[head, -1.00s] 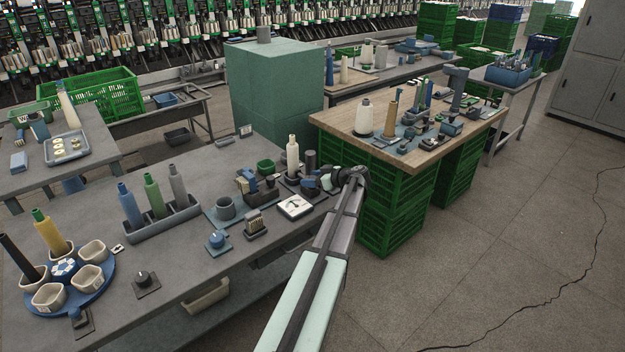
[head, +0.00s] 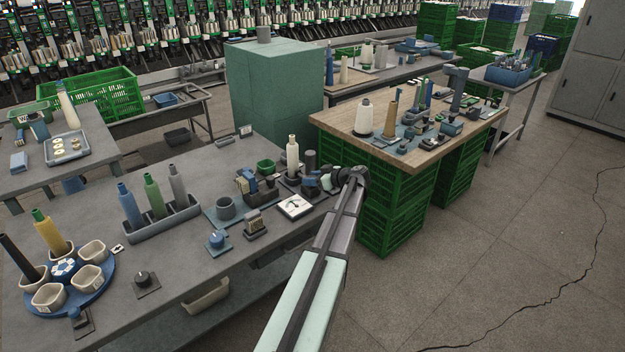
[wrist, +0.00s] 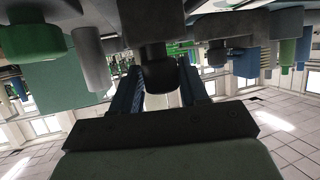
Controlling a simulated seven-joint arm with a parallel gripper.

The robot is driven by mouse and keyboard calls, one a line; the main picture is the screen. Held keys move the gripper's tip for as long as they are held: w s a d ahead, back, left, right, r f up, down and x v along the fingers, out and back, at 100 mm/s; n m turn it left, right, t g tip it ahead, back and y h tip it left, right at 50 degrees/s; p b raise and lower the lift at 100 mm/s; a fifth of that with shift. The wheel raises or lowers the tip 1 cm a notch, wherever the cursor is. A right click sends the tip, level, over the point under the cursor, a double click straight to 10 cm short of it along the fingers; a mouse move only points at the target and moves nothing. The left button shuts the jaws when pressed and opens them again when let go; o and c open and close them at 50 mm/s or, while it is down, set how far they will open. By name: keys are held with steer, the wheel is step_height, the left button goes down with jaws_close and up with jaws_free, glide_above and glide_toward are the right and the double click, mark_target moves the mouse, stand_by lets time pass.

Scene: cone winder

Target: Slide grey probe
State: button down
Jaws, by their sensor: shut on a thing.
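My gripper (head: 326,182) reaches in from the right at the right end of the long grey table, beside a cream cone (head: 292,156). In the wrist view, which is upside down, its two blue-grey fingers (wrist: 162,84) are shut on the black, rounded end of a grey cylindrical piece (wrist: 152,22), which looks like the grey probe. In the head view the probe is too small and too covered by the gripper to make out. A white dial gauge (head: 294,207) lies just left of the gripper.
Near the gripper stand a dark grey cylinder (head: 310,160) and a green cup (head: 266,167). A wooden-topped table (head: 345,119) on green crates stands close behind on the right.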

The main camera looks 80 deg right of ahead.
steer(key=shift+s+a, duration=0.5)
steer(key=shift+a, duration=0.2)
steer(key=shift+s+a, duration=0.45)
steer(key=shift+a, duration=0.2)
steer(key=c, duration=0.8)
jaws_free()
steer(key=shift+o, duration=0.2)
steer(key=shift+s, duration=0.1)
steer(key=shift+s+a+r, duration=0.15)
steer(key=shift+s+r, duration=0.05)
steer(key=shift+s, duration=0.2)
steer(key=v, duration=1.2)
steer(key=shift+s+a+r, duration=0.2)
steer(key=shift+s, duration=0.1)
